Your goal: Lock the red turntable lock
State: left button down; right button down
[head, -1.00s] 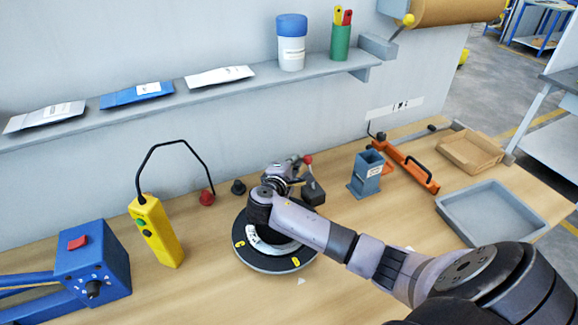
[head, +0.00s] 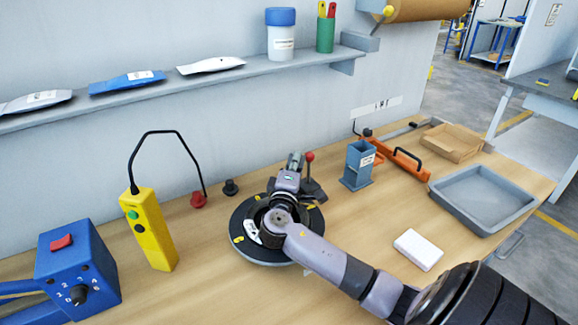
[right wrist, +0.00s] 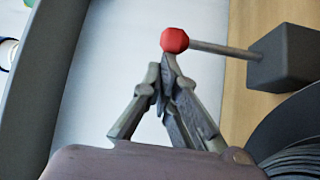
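The turntable lock is a lever with a red ball knob (head: 309,157) on a dark block (head: 312,189), behind the round black turntable (head: 262,254) with yellow marks. In the right wrist view the red knob (right wrist: 174,40) sits on a grey rod that runs to the dark block (right wrist: 284,57). My right gripper (head: 296,158) is over the turntable's far side, just left of the lever. In the right wrist view the fingertips of my right gripper (right wrist: 163,72) are together and empty, right beside the knob; I cannot tell whether they touch it. My left gripper is not in view.
A red button (head: 198,200) and a black knob (head: 231,187) stand left of the turntable. A yellow pendant (head: 150,230) and a blue control box (head: 78,270) are further left. A blue-grey holder (head: 357,168), white block (head: 418,250) and grey tray (head: 484,200) are to the right.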

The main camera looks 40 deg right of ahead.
jog(key=shift+s+f, duration=0.15)
jog(key=shift+s, duration=0.65)
jog(key=shift+s+f, duration=0.1)
jog(key=shift+s, duration=0.85)
